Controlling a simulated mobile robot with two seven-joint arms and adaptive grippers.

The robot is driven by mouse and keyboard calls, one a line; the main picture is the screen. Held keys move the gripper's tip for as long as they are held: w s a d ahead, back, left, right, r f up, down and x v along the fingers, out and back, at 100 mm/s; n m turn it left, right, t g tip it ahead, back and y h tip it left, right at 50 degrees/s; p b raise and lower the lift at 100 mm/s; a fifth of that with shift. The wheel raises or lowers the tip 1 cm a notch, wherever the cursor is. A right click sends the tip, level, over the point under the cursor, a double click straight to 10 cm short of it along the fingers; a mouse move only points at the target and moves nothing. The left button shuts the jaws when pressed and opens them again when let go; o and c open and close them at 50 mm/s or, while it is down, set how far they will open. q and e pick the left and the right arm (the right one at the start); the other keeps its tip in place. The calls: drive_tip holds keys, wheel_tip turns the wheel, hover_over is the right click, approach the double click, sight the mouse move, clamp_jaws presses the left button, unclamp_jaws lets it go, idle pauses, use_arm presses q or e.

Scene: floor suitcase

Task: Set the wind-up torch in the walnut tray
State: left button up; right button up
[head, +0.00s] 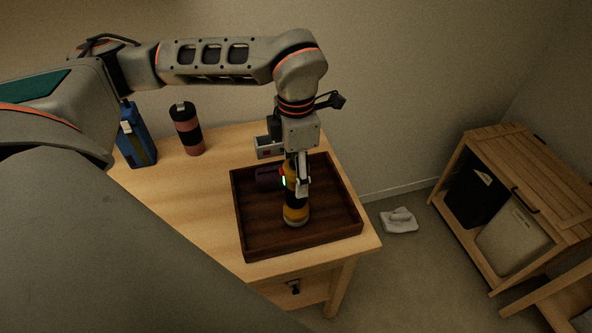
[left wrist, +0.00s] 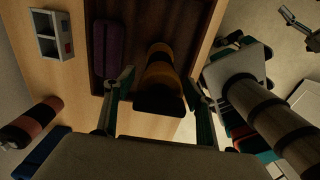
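The wind-up torch (head: 295,214) is yellow with black bands and stands roughly upright over the walnut tray (head: 334,232), its lower end at the tray floor. I cannot tell whether it touches the floor. My left gripper (head: 297,184) points down at the torch's upper part, one finger covering some of it. The walnut tray is dark and square, on a wooden table.
A dark purple case (head: 266,179) lies in the tray left of the torch. A small grey box (head: 267,149) stands behind the tray. A pink-and-black canister (head: 187,130) and blue container (head: 138,140) stand at the back left.

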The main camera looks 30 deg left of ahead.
use_arm(q)
drive_tip(key=shift+r, duration=0.1)
wheel_tip(320, 180, up, 12)
drive_tip(key=shift+r, duration=0.1)
idle(0.4)
idle(0.5)
